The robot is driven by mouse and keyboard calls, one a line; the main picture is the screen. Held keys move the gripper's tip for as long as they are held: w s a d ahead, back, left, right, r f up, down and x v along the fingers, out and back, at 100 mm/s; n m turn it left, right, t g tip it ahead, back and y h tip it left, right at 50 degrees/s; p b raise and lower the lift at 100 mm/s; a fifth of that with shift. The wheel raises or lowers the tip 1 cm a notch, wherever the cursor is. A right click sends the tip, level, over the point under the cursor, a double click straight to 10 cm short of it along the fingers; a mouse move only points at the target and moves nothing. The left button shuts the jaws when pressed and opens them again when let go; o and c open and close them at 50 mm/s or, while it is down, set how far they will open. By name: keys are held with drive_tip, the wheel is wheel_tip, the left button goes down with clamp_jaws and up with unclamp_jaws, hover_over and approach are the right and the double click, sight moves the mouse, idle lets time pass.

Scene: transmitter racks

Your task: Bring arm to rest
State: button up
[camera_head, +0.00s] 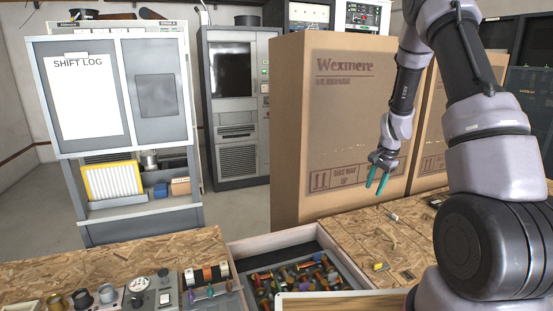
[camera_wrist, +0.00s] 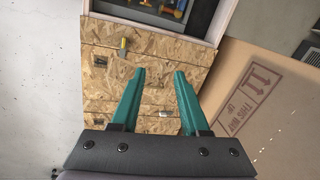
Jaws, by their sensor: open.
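My gripper (camera_head: 376,178) hangs in front of the large cardboard box, above the wooden bench top, with its teal fingers pointing down. In the wrist view its two teal fingers (camera_wrist: 158,80) stand apart with nothing between them. My arm comes in from the right side of the head view and is bent, with the forearm reaching down to the gripper. The gripper looks clear of the bench top; I cannot tell its exact gap to the box.
The tall cardboard box (camera_head: 330,130) stands behind the gripper. The chipboard bench (camera_head: 340,235) carries small parts, including a yellow piece (camera_head: 380,266). An open drawer (camera_head: 268,243) holds many coloured parts. A grey cabinet (camera_head: 160,140) and a dark rack (camera_head: 238,165) stand behind.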

drive_tip(key=s+a+r+n+t+y, duration=0.1)
drive_tip(key=s+a+r+n, duration=0.3)
drive_tip(key=r, duration=0.8)
drive_tip(key=s+a+r+t, duration=0.25)
drive_tip(key=s+r, duration=0.45)
drive_tip(key=r, duration=0.5)
drive_tip(key=s+a+r+n+t, duration=0.1)
drive_tip(key=s+r, duration=0.3)
drive_tip(key=s, duration=0.5)
drive_tip(key=s+a+r+n, duration=0.2)
drive_tip(key=s+r, duration=0.3)
drive_tip(key=s, duration=0.4)
drive_tip(key=shift+s+a+n+t, duration=0.3)
drive_tip(key=shift+s+n+t, duration=0.05)
drive_tip(key=shift+n, duration=0.05)
drive_tip(key=shift+r, duration=0.1)
